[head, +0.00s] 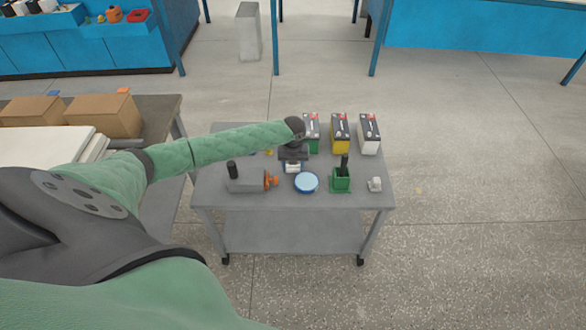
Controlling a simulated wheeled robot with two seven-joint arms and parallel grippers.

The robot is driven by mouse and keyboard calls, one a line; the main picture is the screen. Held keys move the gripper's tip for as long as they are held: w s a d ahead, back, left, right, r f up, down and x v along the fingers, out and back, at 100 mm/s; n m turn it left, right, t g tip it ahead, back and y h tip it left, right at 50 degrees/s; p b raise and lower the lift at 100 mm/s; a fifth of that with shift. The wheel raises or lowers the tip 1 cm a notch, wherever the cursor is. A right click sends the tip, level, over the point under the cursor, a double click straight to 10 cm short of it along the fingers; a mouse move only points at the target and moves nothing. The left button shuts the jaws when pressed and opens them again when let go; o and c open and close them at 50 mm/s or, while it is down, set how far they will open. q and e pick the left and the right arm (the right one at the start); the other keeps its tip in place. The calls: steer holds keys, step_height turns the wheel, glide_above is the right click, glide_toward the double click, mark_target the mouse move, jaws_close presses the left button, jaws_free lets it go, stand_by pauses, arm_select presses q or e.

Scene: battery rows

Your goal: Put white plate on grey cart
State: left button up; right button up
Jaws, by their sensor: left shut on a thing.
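The grey cart (240,203) stands in the middle of the head view, with a flat top and a lower shelf. My left gripper (293,161) is over the middle of the cart top. It is shut on a small white piece (293,168), which may be the white plate. The gripper hides much of this piece, so I cannot tell its full shape or whether it touches the cart top. My right gripper is not in view.
Green, yellow and white batteries (369,134) stand in a row at the cart's back right. A grey motor-like thing (247,180), a round blue-rimmed dish (306,183), a green holder (341,180) and a small white block (375,184) line the front. Cardboard boxes (105,115) sit on the left table.

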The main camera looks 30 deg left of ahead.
arm_select(q)
steer(key=shift+f, duration=0.1)
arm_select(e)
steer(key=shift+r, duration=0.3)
arm_select(q)
steer(key=shift+f, duration=0.15)
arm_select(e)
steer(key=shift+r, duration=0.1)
arm_select(q)
steer(key=o, duration=1)
steer(key=shift+c, duration=0.2)
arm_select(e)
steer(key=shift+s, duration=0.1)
